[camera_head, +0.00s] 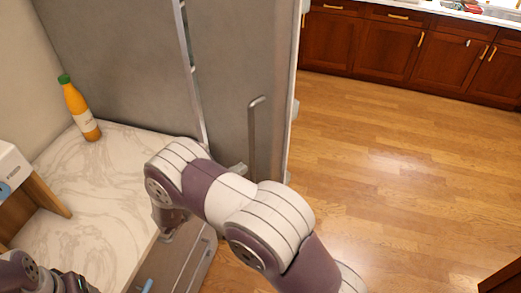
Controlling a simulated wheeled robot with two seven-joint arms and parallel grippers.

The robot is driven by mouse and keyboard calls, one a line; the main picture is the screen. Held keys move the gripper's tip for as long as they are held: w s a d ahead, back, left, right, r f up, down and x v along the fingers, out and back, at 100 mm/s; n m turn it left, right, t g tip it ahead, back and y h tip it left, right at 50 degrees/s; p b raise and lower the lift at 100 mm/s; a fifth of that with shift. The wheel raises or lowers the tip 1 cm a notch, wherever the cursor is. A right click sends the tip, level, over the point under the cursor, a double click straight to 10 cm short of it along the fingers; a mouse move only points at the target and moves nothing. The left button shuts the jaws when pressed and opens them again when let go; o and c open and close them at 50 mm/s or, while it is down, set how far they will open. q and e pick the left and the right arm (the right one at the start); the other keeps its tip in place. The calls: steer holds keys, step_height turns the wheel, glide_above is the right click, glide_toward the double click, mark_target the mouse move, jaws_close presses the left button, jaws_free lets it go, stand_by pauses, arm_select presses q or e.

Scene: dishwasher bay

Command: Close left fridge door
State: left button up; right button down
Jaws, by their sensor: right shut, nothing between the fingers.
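The grey fridge stands at the upper left and middle. Its left door (228,75) appears to stand out from the body, with a pale edge along its right side and a vertical bar handle (254,140) on its face. How wide it is open is hard to tell. My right arm crosses in front of the door's lower part. My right gripper (168,237) points down at the counter's front edge, left of the door, shut and empty. Part of my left gripper (72,284) shows at the bottom left; its fingertips are out of view.
A marble counter (95,185) at the left holds an orange bottle with a green cap (79,107) and a white-and-wood object (30,185). A grey appliance front (185,265) is below the counter. Wood floor (400,160) is clear at the right, before brown cabinets (385,48).

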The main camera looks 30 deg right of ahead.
mark_target(270, 150)
steer(key=d+p, duration=0.1)
steer(key=d, duration=0.1)
steer(key=d+p, duration=0.1)
steer(key=d, duration=0.1)
steer(key=w+d+p, duration=0.1)
steer(key=d, duration=0.2)
steer(key=shift+r, duration=0.2)
steer(key=shift+w+d+p, duration=0.15)
steer(key=shift+d+p, duration=0.15)
steer(key=shift+w+d+f, duration=0.1)
steer(key=shift+d+f, duration=0.15)
steer(key=shift+d, duration=0.2)
